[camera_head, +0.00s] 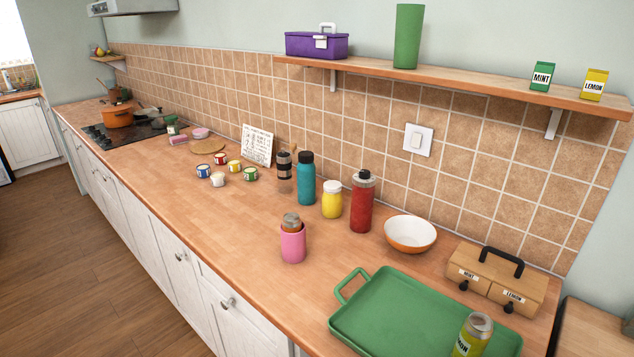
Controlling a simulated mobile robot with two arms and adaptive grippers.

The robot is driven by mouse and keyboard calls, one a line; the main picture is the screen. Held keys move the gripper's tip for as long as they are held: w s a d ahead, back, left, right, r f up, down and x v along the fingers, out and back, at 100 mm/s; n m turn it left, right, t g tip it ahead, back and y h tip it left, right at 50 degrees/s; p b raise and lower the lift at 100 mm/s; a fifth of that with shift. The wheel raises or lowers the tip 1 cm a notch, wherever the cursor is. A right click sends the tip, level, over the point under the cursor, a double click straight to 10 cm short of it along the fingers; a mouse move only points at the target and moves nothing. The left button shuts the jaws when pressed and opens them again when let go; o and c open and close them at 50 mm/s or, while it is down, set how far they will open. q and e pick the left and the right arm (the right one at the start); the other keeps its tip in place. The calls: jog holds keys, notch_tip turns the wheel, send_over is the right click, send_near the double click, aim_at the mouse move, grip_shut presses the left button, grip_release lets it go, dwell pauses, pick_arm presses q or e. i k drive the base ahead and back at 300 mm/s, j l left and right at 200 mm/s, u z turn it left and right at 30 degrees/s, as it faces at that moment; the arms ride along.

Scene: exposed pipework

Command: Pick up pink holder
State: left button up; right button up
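The pink holder (293,246) stands upright near the front edge of the wooden counter, in the middle of the head view. A brown container with a grey top (291,223) sits inside it and sticks out above the rim. The lower part of that container is hidden by the holder. Neither of my grippers shows in this view.
A green tray (390,318) with a yellow-green lemon can (472,335) is to the right. Behind the holder stand a teal bottle (306,180), a yellow jar (332,202) and a red bottle (362,204). A white-and-orange bowl (410,234) is right. Counter left of the holder is clear.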

aim_at(293, 244)
jog(key=k+j+z, duration=0.15)
jog(key=j+z, duration=0.2)
jog(key=k+j+z, duration=0.2)
jog(key=z, duration=0.2)
jog(key=k+j+z, duration=0.2)
jog(key=z, duration=0.15)
